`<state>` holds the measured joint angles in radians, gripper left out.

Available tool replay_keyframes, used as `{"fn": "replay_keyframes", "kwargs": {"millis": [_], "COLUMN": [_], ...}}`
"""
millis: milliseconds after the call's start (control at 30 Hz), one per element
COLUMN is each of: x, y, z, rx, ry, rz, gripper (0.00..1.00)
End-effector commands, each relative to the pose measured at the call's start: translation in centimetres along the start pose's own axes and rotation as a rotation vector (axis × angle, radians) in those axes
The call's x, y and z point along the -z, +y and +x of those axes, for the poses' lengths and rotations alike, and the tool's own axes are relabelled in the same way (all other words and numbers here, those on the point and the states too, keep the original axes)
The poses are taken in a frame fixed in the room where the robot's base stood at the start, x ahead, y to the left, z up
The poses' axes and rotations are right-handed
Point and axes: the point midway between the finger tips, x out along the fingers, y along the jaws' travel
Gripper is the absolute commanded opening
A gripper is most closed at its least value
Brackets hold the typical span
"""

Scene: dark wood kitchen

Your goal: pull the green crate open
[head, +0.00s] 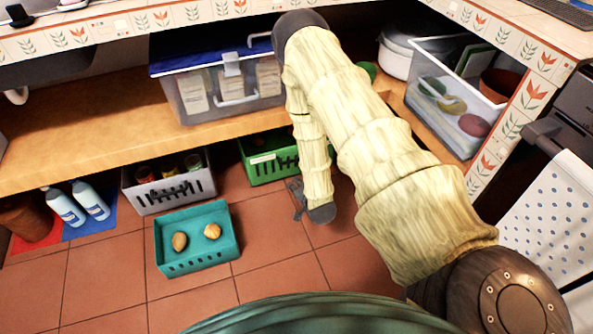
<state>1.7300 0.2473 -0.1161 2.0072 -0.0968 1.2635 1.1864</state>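The green crate (262,168) stands on the floor under the wooden shelf. It has a slotted front with a pale label, and its right part is hidden behind my arm. My gripper (297,198) hangs low in front of the crate's right side. Only a dark finger part shows beside the wrist, so I cannot tell whether it is open or shut, or whether it touches the crate.
A teal crate (168,266) with two potato-like items stands on the tiles in front. A grey crate (176,197) with jars stands left of the green crate. The wooden shelf (70,158) overhangs them. Bare tiles (265,245) lie in front of my gripper.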

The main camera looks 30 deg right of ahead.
Motion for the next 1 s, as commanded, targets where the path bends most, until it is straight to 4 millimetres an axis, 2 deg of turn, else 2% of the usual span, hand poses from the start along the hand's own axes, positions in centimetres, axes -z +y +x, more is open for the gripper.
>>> {"fn": "replay_keyframes", "kwargs": {"millis": [33, 100, 400, 500, 700, 867, 1000], "x": [0.2, 1.0, 4.5, 5.4, 6.6, 6.9, 7.2], "y": [1.3, 1.6, 2.8, 2.9, 2.9, 2.6, 2.1], "z": [2.0, 3.8, 9.8, 11.1, 12.2, 12.9, 14.5], "rx": [0.029, 0.073, 0.262, 0.311, 0.368, 0.378, 0.379], "ry": [0.019, 0.041, 0.103, 0.112, 0.117, 0.117, 0.117], "rz": [0.038, 0.096, 0.324, 0.380, 0.440, 0.450, 0.447], "gripper": [0.35, 0.35, 0.35, 0.35, 0.35, 0.35, 0.35]}}
